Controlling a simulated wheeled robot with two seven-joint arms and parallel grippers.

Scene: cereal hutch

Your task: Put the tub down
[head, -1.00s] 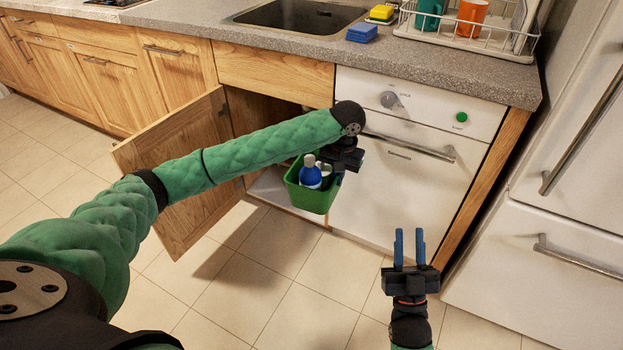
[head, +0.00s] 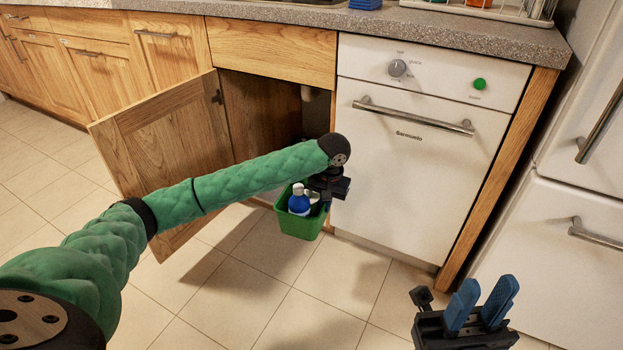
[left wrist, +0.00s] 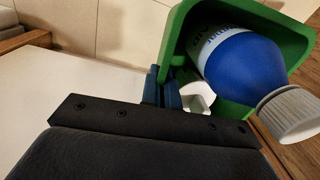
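The green tub (head: 300,224) hangs from my left gripper (head: 322,196) in front of the open under-sink cabinet, next to the dishwasher's left edge. It holds a blue bottle (head: 299,201) with a pale cap and a white item beside it. In the left wrist view, the fingers (left wrist: 162,90) are close together at the wall of the tub (left wrist: 180,45), and the blue bottle (left wrist: 240,72) lies inside it. Whether the tub touches the floor I cannot tell. My right gripper (head: 482,300) is open and empty at the lower right, with its blue fingers apart.
The fridge (head: 560,230) stands at the right. Tiled floor (head: 290,310) is clear in front.

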